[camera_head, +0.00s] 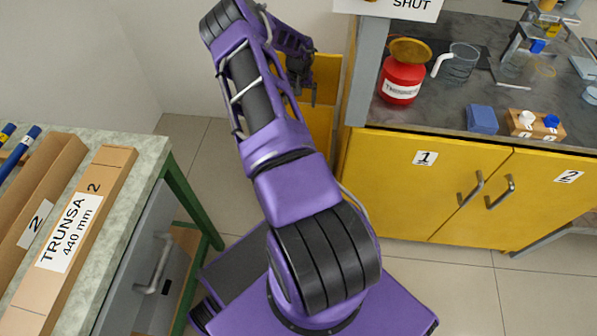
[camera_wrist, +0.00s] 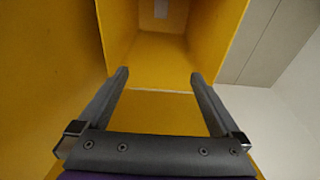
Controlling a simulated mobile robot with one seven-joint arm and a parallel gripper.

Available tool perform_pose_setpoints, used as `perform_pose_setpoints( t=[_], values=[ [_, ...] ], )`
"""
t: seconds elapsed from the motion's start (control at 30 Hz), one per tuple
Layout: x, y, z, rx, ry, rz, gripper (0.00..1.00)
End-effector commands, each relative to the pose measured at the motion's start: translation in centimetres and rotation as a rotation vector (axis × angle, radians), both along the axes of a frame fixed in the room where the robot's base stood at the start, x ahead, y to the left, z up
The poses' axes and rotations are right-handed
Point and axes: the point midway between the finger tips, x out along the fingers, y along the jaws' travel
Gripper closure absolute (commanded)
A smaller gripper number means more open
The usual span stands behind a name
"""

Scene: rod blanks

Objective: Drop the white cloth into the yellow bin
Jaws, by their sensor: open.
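The yellow bin (camera_head: 319,132) stands on the floor between the wall and the yellow cabinet, partly hidden behind my arm. In the wrist view the yellow bin (camera_wrist: 217,40) is open towards me. I see its inner walls and floor. A small pale grey-white patch (camera_wrist: 161,8) shows at the top edge of that view; I cannot tell whether it is the cloth. My gripper (camera_wrist: 158,76) is open with nothing between its fingers, at the bin. In the head view my gripper (camera_head: 307,88) is in front of the bin's upper part. No white cloth is clearly visible.
A yellow cabinet (camera_head: 390,205) with a dark worktop stands right of the bin. The worktop holds a red container (camera_head: 403,80), a glass beaker (camera_head: 460,62) and a blue block (camera_head: 482,119). A bench with long cardboard boxes (camera_head: 85,225) is at left. Floor shows between them.

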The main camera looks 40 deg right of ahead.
Motion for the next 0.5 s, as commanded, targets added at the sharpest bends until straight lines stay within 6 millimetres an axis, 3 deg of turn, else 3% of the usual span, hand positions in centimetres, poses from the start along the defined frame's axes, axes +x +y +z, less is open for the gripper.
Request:
perform_pose_setpoints(
  t=[0.03,0.2,0.5],
  values=[
    [0.0,0.1,1.7,0.0,-0.004,-0.001,0.0],
    [-0.4,0.7,5.7,-0.001,-0.004,-0.001,0.0],
    [-0.9,1.2,10.2,-0.001,-0.001,0.001,0.0]
  ],
)
